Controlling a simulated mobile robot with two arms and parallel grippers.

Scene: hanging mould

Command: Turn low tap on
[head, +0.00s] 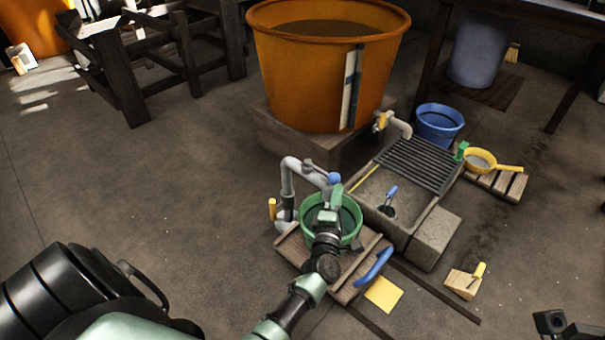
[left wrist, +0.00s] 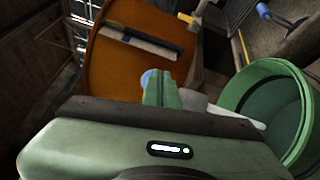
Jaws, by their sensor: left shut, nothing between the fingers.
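The low tap is a grey bent pipe (head: 292,180) with a lever ending in a blue ball knob (head: 334,178). It stands at the near left of the stone sink, above a green bucket (head: 352,238). My left gripper (head: 336,192) is shut and empty, over the bucket with its tips close to the blue knob. In the left wrist view the blue knob (left wrist: 148,78) shows partly behind the green fingers (left wrist: 162,90). I cannot tell whether they touch. The bucket (left wrist: 262,72) is at the right there. My right gripper's fingers do not show.
A big orange tub (head: 310,80) stands on a block behind the tap. The stone sink (head: 370,195) with a dark grate (head: 420,165) lies to the right. A blue bucket (head: 438,128) and yellow pan (head: 480,161) stand beyond. Floor at the left is clear.

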